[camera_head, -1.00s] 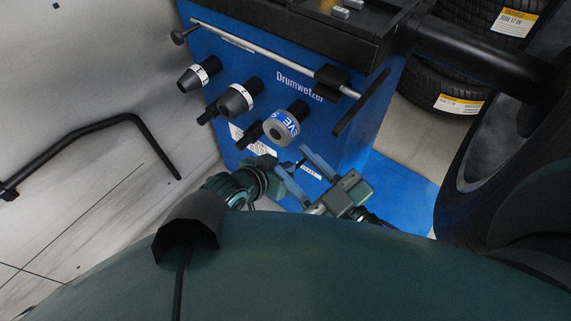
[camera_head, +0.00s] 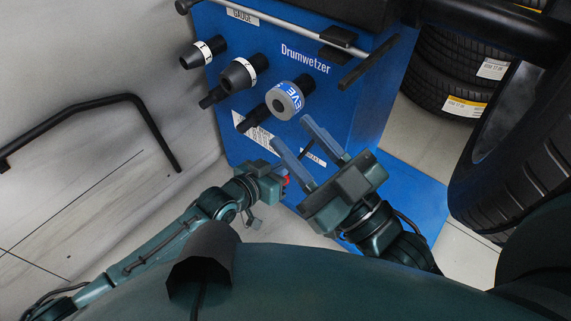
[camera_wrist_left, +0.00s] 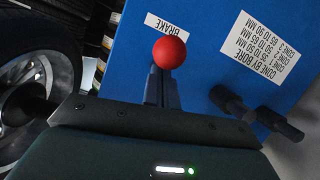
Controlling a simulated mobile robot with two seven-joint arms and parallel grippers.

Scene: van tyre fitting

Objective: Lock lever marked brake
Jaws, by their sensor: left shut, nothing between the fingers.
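The brake lever's red ball knob (camera_wrist_left: 169,53) is in the left wrist view, just ahead of my left gripper (camera_wrist_left: 161,88), in front of the white BRAKE label (camera_wrist_left: 168,27). The gripper's fingers are together and empty, their tips at or just behind the ball; I cannot tell whether they touch it. In the head view a bit of the red knob (camera_head: 286,181) shows beside my left gripper (camera_head: 277,177), low on the blue machine front (camera_head: 335,120). The BRAKE label (camera_head: 313,158) is partly hidden by my right gripper (camera_head: 290,131), which is open and empty.
Several cones (camera_head: 239,74) sit on pegs above the grippers. In the left wrist view, dark pegs (camera_wrist_left: 245,108) stand right of the knob. A black rail (camera_head: 85,107) is at left, and stacked tyres (camera_head: 450,75) and a big wheel (camera_head: 525,130) at right.

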